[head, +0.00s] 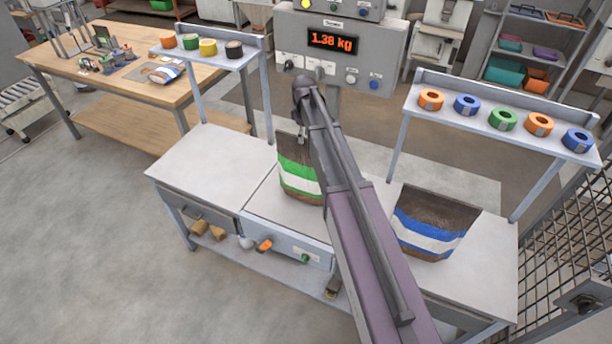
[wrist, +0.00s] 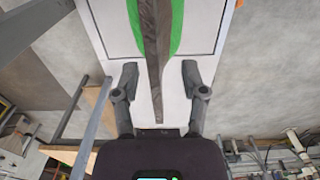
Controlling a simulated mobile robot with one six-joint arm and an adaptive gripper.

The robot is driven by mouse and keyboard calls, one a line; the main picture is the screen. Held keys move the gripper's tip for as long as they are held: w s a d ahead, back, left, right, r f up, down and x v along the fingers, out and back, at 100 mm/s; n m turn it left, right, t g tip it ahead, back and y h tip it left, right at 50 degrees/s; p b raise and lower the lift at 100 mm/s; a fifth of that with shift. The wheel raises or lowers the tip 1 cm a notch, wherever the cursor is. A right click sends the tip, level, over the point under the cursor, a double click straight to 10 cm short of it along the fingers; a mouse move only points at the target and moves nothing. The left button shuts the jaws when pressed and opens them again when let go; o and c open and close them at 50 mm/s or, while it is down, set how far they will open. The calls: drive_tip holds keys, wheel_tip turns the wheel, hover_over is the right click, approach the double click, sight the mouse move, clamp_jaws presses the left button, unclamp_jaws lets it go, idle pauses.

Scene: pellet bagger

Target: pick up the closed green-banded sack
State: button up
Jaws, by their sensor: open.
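The green-banded sack (head: 298,178) stands upright on the middle of the bench. It is brown with green and white bands, and my arm hides its right part in the head view. In the wrist view the sack (wrist: 152,45) is seen from above as a narrow, dark, pinched-looking top edge with green on both sides. My gripper (wrist: 160,68) is open above it, one finger on each side of the line of the top edge. Both fingers look apart from the sack; their exact height over it is hard to tell.
A blue-banded sack (head: 432,222) stands on the bench to the right. Behind is a control box (head: 333,50) reading 1.38 kg. Raised shelves with tape rolls flank the bench: left shelf (head: 225,58), right shelf (head: 470,120). The bench's left top (head: 205,160) is clear.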

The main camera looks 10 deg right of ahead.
sight(306, 145)
drive_tip(key=f+b, duration=0.3)
drive_tip(key=shift+w+d+f, duration=0.15)
drive_tip(key=shift+d+f, duration=0.05)
drive_tip(key=shift+d, duration=0.15)
drive_tip(key=shift+f+b, duration=0.9)
drive_tip(key=shift+b, duration=0.2)
